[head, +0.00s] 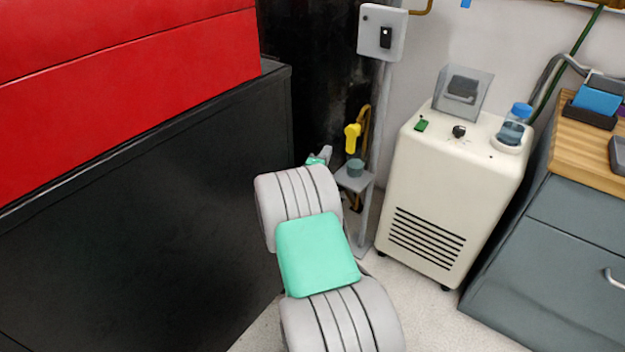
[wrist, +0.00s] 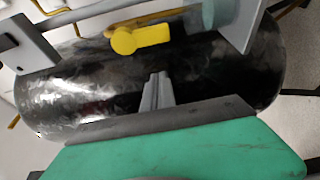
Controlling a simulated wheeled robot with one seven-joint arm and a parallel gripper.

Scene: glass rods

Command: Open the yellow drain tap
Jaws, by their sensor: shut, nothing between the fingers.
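The yellow drain tap (head: 352,137) sits on a brass-coloured pipe in front of a dark, sooty surface in the head view. In the wrist view the yellow tap (wrist: 141,39) shows as a broad lever pointing sideways, with the dark glossy cylinder around it. My gripper (wrist: 157,82) is shut and empty, its fingertips apart from the tap, which appears beyond them. In the head view my gripper (head: 324,156) is partly hidden by my own arm, just left of and below the tap.
A grey-teal cup (head: 355,167) stands on a small shelf (head: 352,183) on a grey post (head: 382,140), close below the tap. A cream cabinet (head: 455,180) stands to the right. A black cabinet (head: 150,230) with a red top fills the left. Floor shows between them.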

